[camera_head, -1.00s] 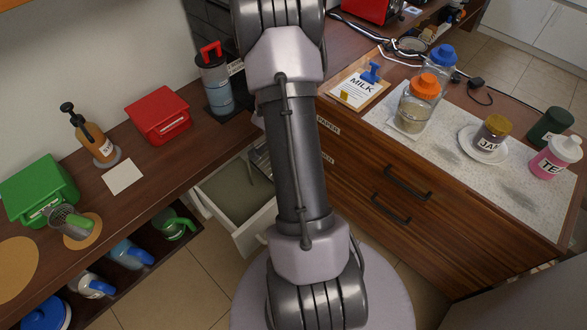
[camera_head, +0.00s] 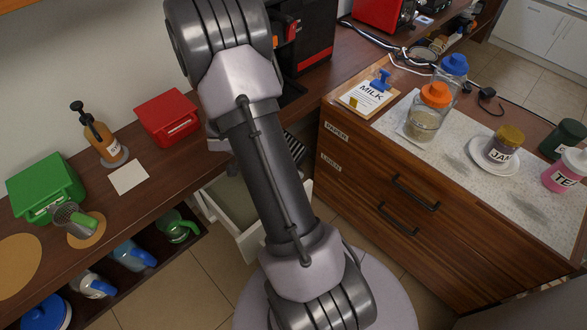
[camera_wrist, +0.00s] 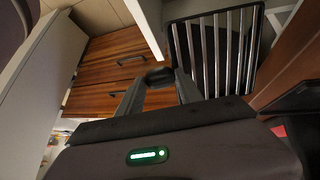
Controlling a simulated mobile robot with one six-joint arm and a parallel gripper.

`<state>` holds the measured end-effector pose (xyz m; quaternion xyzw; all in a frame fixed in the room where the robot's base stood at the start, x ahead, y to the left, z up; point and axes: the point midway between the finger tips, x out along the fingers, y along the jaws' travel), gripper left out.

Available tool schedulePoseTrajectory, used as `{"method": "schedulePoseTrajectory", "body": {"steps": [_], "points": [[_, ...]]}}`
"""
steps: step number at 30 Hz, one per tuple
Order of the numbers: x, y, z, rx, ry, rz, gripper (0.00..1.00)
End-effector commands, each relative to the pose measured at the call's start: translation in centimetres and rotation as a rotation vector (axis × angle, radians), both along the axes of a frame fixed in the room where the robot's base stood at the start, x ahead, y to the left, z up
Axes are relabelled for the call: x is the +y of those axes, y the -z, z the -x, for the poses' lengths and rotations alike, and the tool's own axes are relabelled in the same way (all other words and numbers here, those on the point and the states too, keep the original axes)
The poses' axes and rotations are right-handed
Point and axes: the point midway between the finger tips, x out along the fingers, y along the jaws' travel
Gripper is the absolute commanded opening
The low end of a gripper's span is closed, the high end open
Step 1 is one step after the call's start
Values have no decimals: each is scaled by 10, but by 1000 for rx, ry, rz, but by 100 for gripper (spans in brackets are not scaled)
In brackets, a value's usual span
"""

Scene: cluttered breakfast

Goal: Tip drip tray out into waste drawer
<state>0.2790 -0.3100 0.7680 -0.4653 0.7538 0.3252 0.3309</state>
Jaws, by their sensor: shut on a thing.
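The drip tray (camera_wrist: 212,48), a dark frame with pale metal bars, fills the upper middle of the wrist view. My gripper (camera_wrist: 158,76) is shut on a dark part at the tray's near left side. In the head view a striped piece of the tray (camera_head: 295,147) shows just right of my arm; my arm hides the rest and the gripper. The open white waste drawer (camera_head: 247,246) stands out below the left counter, partly behind my arm. The part of its inside that I see looks plain and greyish. Whether the tray is over it, I cannot tell.
A black machine with red parts (camera_head: 305,40) stands behind my arm. A red box (camera_head: 168,117), a brown pump bottle (camera_head: 97,138) and a green box (camera_head: 45,187) stand on the left counter. The right wooden cabinet (camera_head: 400,215) has closed drawers, with several jars on top.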

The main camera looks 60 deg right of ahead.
Motion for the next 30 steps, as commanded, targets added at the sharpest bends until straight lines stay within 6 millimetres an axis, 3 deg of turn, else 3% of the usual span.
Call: {"method": "schedulePoseTrajectory", "body": {"steps": [30], "points": [[38, -15, -34, 328, 6, 363, 0]]}}
